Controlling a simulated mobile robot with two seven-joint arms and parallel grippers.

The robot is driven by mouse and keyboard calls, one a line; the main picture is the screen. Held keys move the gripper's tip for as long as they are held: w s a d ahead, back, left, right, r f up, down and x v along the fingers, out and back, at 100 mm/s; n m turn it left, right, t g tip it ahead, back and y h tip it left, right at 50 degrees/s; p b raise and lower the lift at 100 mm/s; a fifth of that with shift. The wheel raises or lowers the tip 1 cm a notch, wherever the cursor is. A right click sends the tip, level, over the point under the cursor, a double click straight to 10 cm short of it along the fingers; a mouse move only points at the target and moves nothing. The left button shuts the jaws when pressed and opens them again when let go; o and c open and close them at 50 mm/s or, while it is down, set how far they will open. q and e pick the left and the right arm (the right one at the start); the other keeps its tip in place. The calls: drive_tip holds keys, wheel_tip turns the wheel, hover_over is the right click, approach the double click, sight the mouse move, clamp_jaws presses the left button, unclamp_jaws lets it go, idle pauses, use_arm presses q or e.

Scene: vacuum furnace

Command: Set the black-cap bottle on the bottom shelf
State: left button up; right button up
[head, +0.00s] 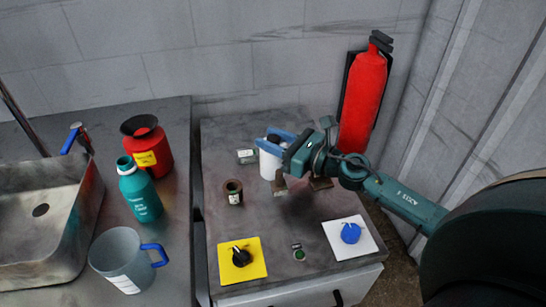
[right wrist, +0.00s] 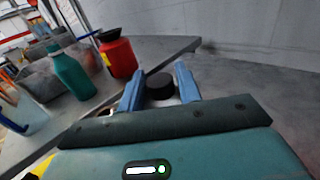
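The black-cap bottle (head: 268,167) has a white body and stands upright at the grey cabinet top (head: 215,135) in the head view. Whether its base touches the top is hard to tell. My right gripper (head: 275,141) reaches in from the right, with its blue fingers on either side of the bottle's upper part. In the right wrist view, the black cap (right wrist: 160,86) sits between the two fingers (right wrist: 158,88). I cannot tell whether the fingers press on the bottle. My left gripper is not in view. No bottom shelf shows.
A small dark jar (head: 233,192) and a small box (head: 247,156) stand near the bottle. A yellow knob plate (head: 228,273) and a white knob plate (head: 368,246) lie at the front. A red extinguisher (head: 362,105) hangs behind. A teal bottle (head: 140,195), red container (head: 150,143) and pitcher (head: 117,250) stand left.

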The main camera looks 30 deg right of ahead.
clamp_jaws()
drive_tip(key=shift+r, duration=0.15)
idle(0.4)
